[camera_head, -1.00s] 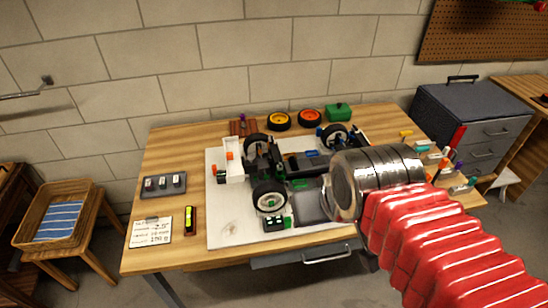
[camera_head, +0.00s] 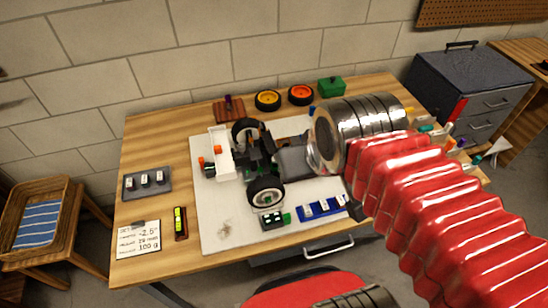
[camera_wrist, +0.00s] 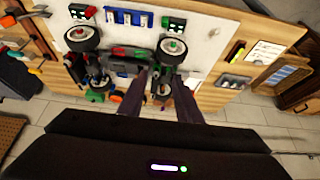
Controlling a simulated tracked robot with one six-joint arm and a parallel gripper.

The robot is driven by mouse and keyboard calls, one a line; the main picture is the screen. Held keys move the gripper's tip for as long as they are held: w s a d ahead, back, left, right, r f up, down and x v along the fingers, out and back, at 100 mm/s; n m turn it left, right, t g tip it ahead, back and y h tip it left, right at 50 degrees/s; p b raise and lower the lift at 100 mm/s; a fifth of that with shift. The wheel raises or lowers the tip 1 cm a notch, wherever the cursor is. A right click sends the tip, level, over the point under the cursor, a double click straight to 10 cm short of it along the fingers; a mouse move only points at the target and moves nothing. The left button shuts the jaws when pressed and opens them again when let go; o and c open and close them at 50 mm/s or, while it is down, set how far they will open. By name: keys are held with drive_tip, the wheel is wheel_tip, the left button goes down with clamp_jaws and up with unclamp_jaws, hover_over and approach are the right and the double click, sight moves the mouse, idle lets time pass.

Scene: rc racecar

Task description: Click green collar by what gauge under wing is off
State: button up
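A small dark block with green (camera_head: 208,169) sits by the wing; no reading is legible. A dark box with lit marks (camera_head: 271,219) lies in front of the near wheel and also shows in the wrist view (camera_wrist: 175,25). A green part (camera_wrist: 165,88) shows on the car near my fingers; I cannot tell whether it is the collar.
A blue rack with white pieces (camera_head: 321,208) lies along the mat's front edge. A note card (camera_head: 138,238), yellow level (camera_head: 180,223) and grey tray (camera_head: 147,183) are at left. Loose wheels (camera_head: 267,100) and a green box (camera_head: 331,87) stand behind.

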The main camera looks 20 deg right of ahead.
drive_tip(key=shift+o, duration=0.4)
drive_tip(key=shift+o, duration=1)
drive_tip(key=shift+w+r, duration=0.1)
drive_tip(key=shift+w, duration=0.35)
drive_tip(key=w+f+n+g, duration=0.2)
drive_tip(key=w+f+n, duration=0.1)
drive_tip(key=w, duration=0.6)
drive_tip(key=w+f+n+g, duration=0.3)
drive_tip(key=w+n, duration=0.1)
drive_tip(key=w, duration=0.5)
drive_tip(key=shift+w+d+f+n+g, duration=0.2)
drive_tip(key=shift+w+f+n+g, duration=0.1)
drive_tip(key=shift+f+n, duration=0.1)
wheel_tip(320, 180, down, 14)
drive_tip(key=shift+r, duration=0.1)
drive_tip(key=shift+c, duration=0.4)
